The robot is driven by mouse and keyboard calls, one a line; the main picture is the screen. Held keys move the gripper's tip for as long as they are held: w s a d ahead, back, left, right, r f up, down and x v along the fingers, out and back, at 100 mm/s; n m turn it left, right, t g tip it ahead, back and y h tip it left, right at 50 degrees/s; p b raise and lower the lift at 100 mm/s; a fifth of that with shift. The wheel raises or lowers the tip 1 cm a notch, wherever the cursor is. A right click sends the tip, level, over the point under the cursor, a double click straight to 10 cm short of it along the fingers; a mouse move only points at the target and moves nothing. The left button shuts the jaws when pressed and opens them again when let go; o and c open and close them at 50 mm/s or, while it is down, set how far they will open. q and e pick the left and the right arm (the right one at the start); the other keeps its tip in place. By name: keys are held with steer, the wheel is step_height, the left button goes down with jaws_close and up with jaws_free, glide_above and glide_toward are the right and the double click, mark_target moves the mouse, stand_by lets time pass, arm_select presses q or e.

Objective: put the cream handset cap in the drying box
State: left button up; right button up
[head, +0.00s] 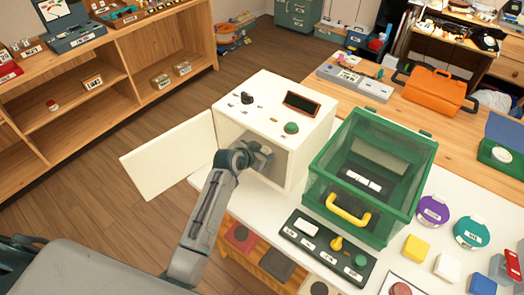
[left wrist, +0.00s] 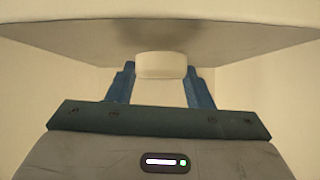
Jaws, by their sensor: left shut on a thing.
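The cream handset cap (left wrist: 161,65) shows in the left wrist view as a small pale rounded block between the tips of two blue fingers. My left gripper (left wrist: 161,74) is shut on it. In the head view my left gripper (head: 262,154) reaches in through the open front of the cream drying box (head: 308,146). The cap cannot be made out in the head view. In the left wrist view pale walls and a grey surface surround the gripper; whether the cap touches any of them is unclear. My right gripper is not in view.
The drying box's door (head: 168,158) stands swung open to the left. A green see-through bin (head: 365,175) with a yellow handle stands right of the box. A black control panel (head: 325,248) lies in front of it. Wooden shelves (head: 110,70) stand at the left, with bare floor between.

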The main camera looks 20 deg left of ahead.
arm_select(q)
steer(key=shift+f, duration=0.4)
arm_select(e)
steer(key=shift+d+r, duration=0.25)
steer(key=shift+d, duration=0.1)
arm_select(q)
steer(key=shift+f, duration=0.15)
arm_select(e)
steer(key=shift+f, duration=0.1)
arm_select(q)
steer(key=o, duration=1)
steer(key=shift+o, duration=0.2)
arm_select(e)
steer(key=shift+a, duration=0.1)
